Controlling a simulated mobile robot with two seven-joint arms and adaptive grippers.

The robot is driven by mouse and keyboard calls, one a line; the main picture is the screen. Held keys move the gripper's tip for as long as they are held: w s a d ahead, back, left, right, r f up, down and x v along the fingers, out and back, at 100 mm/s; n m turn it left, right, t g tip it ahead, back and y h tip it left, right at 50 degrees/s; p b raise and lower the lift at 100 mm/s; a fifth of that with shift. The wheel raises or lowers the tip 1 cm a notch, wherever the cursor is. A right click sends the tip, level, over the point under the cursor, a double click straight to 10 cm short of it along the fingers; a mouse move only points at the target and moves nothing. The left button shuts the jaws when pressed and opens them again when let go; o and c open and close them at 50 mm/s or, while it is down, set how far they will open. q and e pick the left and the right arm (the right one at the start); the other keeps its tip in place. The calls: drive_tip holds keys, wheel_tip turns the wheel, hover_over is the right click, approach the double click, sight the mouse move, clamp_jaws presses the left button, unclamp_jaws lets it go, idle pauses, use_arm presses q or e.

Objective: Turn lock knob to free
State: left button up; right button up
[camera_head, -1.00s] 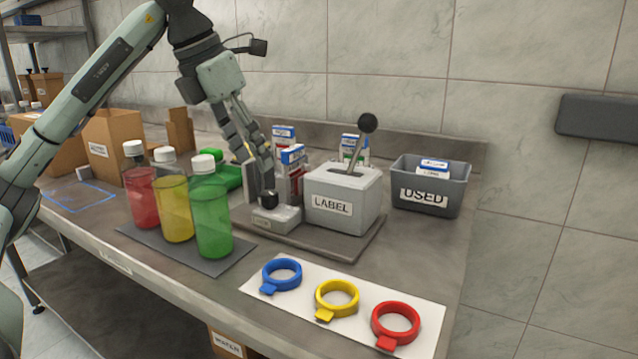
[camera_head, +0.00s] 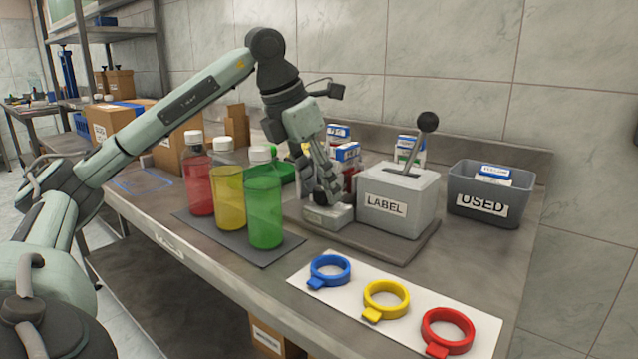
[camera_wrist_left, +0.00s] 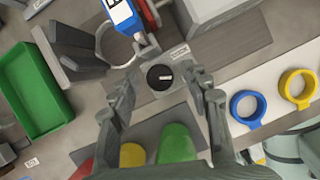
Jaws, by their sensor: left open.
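The lock knob (camera_wrist_left: 159,77) is black and round with a short white mark on its top. It sits on a small light-grey labelled block (camera_head: 328,217) at the front of the feeder; in the left wrist view the block shows around it (camera_wrist_left: 178,56). My left gripper (camera_head: 328,196) points down over the block. In the wrist view its open fingers (camera_wrist_left: 164,84) stand on either side of the knob, with visible gaps; I cannot tell whether they touch it. In the head view the fingers largely hide the knob. My right gripper is not in view.
The LABEL box (camera_head: 397,203) with its black-balled lever (camera_head: 428,122) stands close right of the gripper. Red (camera_head: 199,185), yellow (camera_head: 229,195) and green bottles (camera_head: 264,212) stand at the front left. Coloured rings lie on a white mat (camera_head: 405,303). A USED bin (camera_head: 490,192) is behind right.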

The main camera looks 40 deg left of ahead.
use_arm(q)
clamp_jaws()
drive_tip(key=shift+m+h, duration=0.4)
drive_tip(key=shift+m, duration=0.4)
unclamp_jaws()
drive_tip(key=shift+r, duration=0.15)
drive_tip(key=v, duration=1.1)
drive_tip(key=shift+r, duration=0.4)
drive_tip(key=shift+s+a, duration=0.1)
drive_tip(key=shift+s, duration=0.05)
